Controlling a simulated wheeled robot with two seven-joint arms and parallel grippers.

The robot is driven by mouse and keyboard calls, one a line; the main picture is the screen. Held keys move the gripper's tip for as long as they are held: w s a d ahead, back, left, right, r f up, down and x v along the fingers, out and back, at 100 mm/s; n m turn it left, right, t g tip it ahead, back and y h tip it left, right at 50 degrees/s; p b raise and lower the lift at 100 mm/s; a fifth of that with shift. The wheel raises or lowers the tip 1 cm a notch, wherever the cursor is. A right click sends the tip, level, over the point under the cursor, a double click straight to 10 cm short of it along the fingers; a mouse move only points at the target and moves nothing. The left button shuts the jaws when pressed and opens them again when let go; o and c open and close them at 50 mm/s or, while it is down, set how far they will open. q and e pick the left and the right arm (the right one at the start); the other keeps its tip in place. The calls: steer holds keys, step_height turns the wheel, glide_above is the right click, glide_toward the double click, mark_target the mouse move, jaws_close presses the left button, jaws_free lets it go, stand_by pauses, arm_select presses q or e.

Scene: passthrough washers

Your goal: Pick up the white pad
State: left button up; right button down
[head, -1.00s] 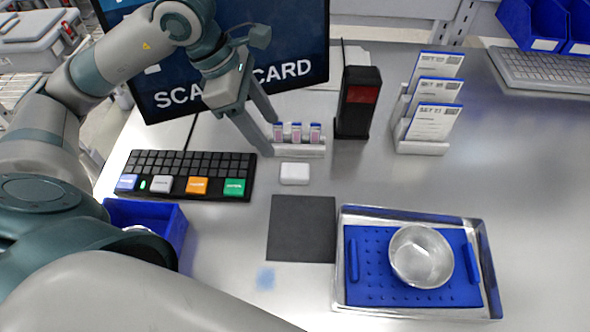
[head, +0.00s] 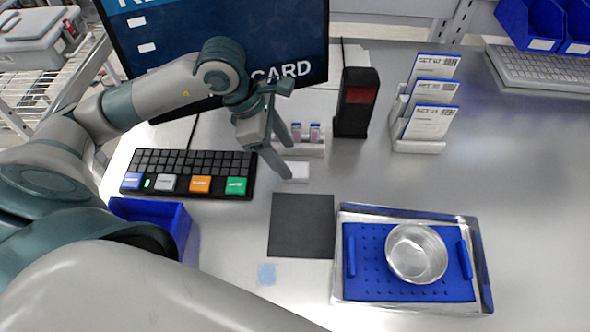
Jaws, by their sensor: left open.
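The white pad (head: 297,173) is a small pale block lying on the grey table, just behind the black mat, in the head view. My left gripper (head: 288,160) comes down from the upper left and is open. One fingertip is over the left part of the pad and hides it; the other is behind, near the vial rack. I cannot tell whether the finger touches the pad. My right gripper is not in view.
A rack with small vials (head: 312,146) stands close behind the pad. The keyboard (head: 190,162) is to the left, the black scanner (head: 356,103) behind right. A black mat (head: 301,226) and a metal tray (head: 408,308) with a bowl (head: 416,253) lie in front.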

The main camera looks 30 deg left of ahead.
mark_target(295, 169)
arm_select(q)
steer(key=shift+w+d+f+p, duration=0.1)
steer(key=shift+d+f+p, duration=0.05)
steer(key=shift+f+p, duration=0.35)
steer(key=p+x, duration=0.1)
steer(key=x, duration=0.2)
steer(key=shift+p, duration=0.3)
steer(key=shift+w+f, duration=0.15)
steer(key=shift+f, duration=0.35)
steer(key=c, duration=1.1)
